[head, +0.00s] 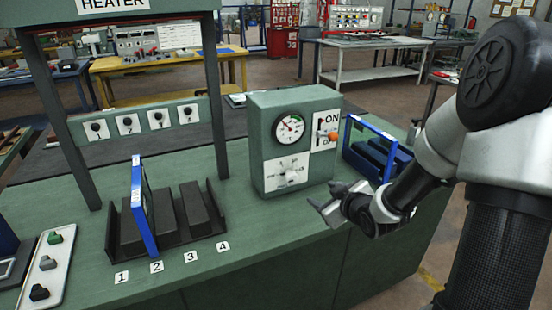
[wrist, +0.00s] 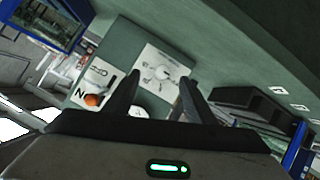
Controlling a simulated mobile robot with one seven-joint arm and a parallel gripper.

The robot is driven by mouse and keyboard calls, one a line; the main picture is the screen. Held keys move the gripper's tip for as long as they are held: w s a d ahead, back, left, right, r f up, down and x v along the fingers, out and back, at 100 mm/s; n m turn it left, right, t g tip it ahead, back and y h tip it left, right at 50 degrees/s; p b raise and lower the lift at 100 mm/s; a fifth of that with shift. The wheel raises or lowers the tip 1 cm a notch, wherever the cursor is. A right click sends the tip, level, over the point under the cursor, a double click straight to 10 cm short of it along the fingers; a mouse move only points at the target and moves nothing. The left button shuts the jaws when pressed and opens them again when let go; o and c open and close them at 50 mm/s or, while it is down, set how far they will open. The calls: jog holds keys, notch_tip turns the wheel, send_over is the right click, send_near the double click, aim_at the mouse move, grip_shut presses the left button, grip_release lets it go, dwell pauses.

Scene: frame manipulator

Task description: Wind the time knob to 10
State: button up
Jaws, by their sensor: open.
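The time knob (head: 291,179) is a white knob on a white dial plate, low on the front of a green box (head: 262,137). In the wrist view the knob (wrist: 160,72) shows beyond and between the fingertips; the dial's numbers are too small to read. My gripper (head: 328,202) is open and empty, to the right of the knob and apart from it. In the wrist view both dark fingers (wrist: 158,90) point toward the dial plate. The knob's exact pointer setting cannot be told.
Above the dial are a round gauge (head: 289,129) and an ON switch with an orange ball (head: 333,135). A blue frame (head: 355,143) stands right of the box. A black rack (head: 113,228) holding another blue frame (head: 144,212) stands left. Bench (head: 265,225) in front is clear.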

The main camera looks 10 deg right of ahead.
notch_tip(320, 180, down, 6)
jog(key=t+y+b, duration=0.2)
jog(key=t+y, duration=0.1)
jog(key=t, duration=0.2)
send_near(294, 180)
jog(key=shift+m, duration=0.4)
jog(key=x, duration=0.9)
jog(key=shift+w+a+b, duration=0.1)
jog(key=shift+b, duration=0.25)
jog(key=c, duration=1)
jog(key=shift+c, duration=0.2)
